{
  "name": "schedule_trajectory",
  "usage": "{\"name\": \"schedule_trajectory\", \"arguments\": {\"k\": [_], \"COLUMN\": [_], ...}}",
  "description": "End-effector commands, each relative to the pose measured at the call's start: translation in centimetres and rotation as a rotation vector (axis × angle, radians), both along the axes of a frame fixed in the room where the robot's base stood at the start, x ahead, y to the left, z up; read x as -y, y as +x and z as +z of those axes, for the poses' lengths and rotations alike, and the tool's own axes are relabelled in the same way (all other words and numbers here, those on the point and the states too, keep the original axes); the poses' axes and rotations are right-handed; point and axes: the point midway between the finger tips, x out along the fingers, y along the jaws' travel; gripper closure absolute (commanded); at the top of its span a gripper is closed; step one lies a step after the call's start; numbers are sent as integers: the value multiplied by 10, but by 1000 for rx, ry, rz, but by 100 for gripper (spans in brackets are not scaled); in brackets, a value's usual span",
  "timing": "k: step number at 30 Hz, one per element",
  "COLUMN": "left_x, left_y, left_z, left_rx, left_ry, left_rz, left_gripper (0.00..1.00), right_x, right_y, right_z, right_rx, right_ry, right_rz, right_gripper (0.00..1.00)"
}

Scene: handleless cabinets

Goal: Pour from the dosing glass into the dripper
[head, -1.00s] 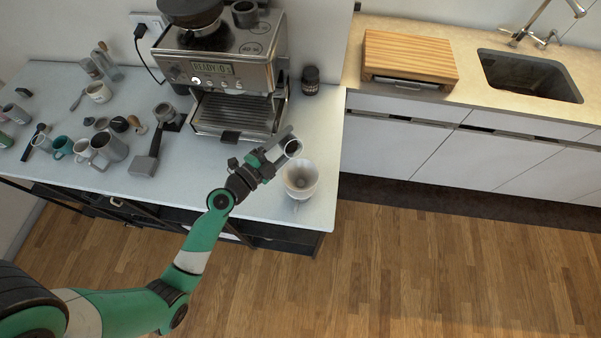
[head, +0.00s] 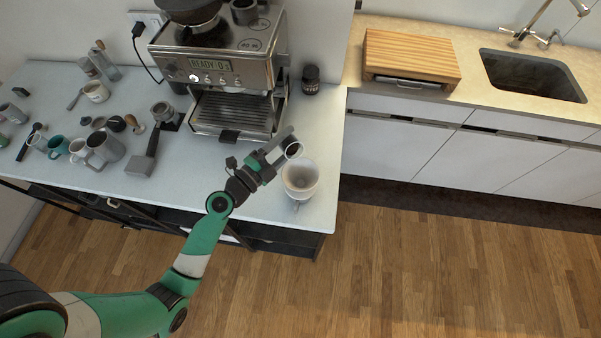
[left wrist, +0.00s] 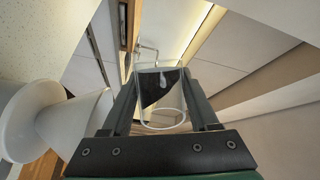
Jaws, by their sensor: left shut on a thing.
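My left gripper (head: 277,155) is shut on the dosing glass (head: 293,150), a small clear cup, over the front right of the counter. In the left wrist view the glass (left wrist: 162,97) sits between the two fingers and looks see-through. The white dripper (head: 300,181) stands on the counter just right of and below the glass in the head view. The glass rim appears close to the dripper's back edge. The dripper (left wrist: 35,120) also shows at the left of the left wrist view. I cannot tell what is inside the glass. My right gripper is out of view.
The espresso machine (head: 222,75) stands behind my gripper, with a dark jar (head: 310,79) to its right. The counter's front right edge (head: 318,232) is close to the dripper.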

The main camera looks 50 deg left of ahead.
Motion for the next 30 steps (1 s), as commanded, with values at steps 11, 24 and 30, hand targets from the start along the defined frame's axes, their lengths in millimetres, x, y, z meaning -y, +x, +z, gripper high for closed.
{"name": "schedule_trajectory", "arguments": {"k": [11,24,30], "left_x": [5,10,12], "left_y": [-1,-2,-3], "left_z": [1,4,5], "left_rx": [13,25,31], "left_ry": [50,107,133], "left_rz": [-1,0,-1], "left_gripper": [100,100,100], "right_x": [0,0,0], "right_y": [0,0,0], "right_z": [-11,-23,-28], "right_rx": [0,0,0], "right_ry": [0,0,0], "right_rz": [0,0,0], "right_gripper": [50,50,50]}}
